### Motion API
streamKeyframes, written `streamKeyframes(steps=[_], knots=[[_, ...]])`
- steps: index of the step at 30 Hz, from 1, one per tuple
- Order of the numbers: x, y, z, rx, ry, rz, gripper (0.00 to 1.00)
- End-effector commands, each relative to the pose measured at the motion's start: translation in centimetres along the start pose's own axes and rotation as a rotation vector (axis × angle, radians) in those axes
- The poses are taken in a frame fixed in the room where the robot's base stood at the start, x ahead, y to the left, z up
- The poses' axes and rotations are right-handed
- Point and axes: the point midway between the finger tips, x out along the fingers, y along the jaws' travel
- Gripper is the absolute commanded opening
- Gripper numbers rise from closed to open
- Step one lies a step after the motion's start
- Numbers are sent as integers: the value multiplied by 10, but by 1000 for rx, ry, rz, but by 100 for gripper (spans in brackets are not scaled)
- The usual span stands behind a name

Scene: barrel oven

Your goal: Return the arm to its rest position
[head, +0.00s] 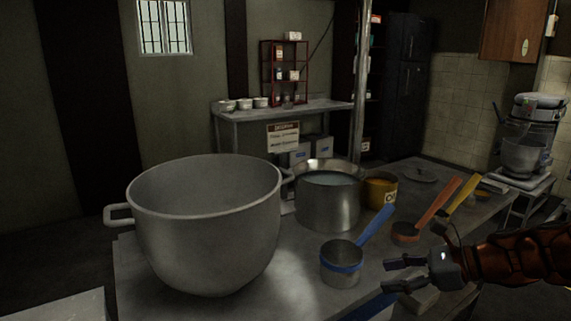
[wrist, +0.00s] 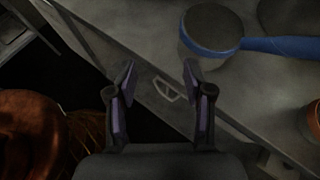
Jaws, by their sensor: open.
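My gripper (head: 398,275) is at the right of the head view, beside the front edge of the table (head: 300,297). Its fingers point left and are apart with nothing between them. In the wrist view my gripper (wrist: 159,80) also shows two spread fingers over the table edge. A metal measuring cup with a blue handle (head: 341,264) stands on the table just left of the fingertips, apart from them. It also shows in the wrist view (wrist: 212,28), beyond the right finger. My arm, in an orange-brown cover, comes in from the right edge.
A big grey pot (head: 205,225) stands at the table's left. Behind the cup are a steel pot (head: 328,205) of pale liquid and a yellow can (head: 381,190). Orange (head: 436,200) and yellow (head: 462,195) handled cups lie at the right. A mixer (head: 525,140) stands farther back.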

Motion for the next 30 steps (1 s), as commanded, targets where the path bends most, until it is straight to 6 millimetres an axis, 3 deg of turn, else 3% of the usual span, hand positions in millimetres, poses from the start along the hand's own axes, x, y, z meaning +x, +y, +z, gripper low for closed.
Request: streamKeyframes(steps=[1,3,6,10,15,21,30], knots=[[19,25,4,-97,53,71,52],[38,58,3,-230,120,167,52],[57,103,-4,-424,208,304,52],[66,158,-20,-671,303,490,52],[57,217,-49,-980,402,744,52],[30,259,-80,-1259,464,1002,52],[-13,285,-112,-1516,500,1284,52]])
